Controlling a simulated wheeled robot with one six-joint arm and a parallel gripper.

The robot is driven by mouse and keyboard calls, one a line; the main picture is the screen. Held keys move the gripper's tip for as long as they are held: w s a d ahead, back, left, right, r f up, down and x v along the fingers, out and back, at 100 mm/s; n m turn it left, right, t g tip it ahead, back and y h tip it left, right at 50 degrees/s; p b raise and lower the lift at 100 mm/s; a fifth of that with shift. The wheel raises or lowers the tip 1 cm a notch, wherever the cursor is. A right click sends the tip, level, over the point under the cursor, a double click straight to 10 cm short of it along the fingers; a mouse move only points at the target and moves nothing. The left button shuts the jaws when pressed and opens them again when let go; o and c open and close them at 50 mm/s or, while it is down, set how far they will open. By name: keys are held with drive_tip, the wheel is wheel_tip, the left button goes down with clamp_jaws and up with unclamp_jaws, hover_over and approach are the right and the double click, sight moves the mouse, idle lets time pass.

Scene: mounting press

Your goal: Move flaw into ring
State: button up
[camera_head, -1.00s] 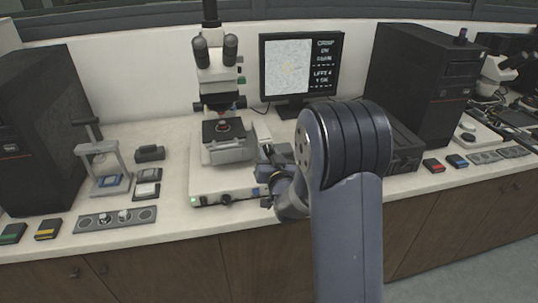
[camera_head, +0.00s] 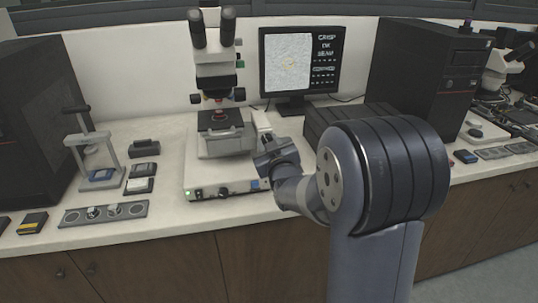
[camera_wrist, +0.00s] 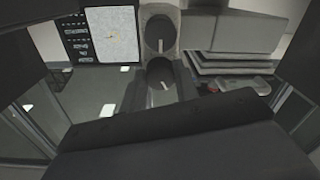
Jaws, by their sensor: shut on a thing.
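The monitor (camera_head: 286,100) stands behind the microscope (camera_head: 214,75) and shows a pale speckled picture beside lines of text. A faint yellowish mark is near the picture's middle; flaw and ring are too small to tell apart. The monitor also shows in the wrist view (camera_wrist: 108,36). Two dark round knobs with white lines show there, an upper one (camera_wrist: 158,33) and a lower one (camera_wrist: 163,74). My gripper (camera_head: 266,142) is at the right side of the microscope stage (camera_head: 228,144). It seems shut on the lower knob; its fingertips are partly hidden.
A dark tower (camera_head: 420,75) and a low dark box (camera_head: 345,122) stand to the right. A small press (camera_head: 92,150) and a grey holder strip (camera_head: 104,213) are on the bench to the left. My arm hides the bench's front right.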

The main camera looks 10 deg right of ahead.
drive_tip(key=shift+n+b, duration=1.1)
drive_tip(key=o, duration=1)
drive_tip(key=shift+c, duration=0.2)
drive_tip(key=shift+s, duration=0.1)
drive_tip(key=s+b, duration=0.1)
drive_tip(key=s, duration=0.9)
drive_tip(key=shift+s, duration=0.3)
drive_tip(key=shift+d+r, duration=0.1)
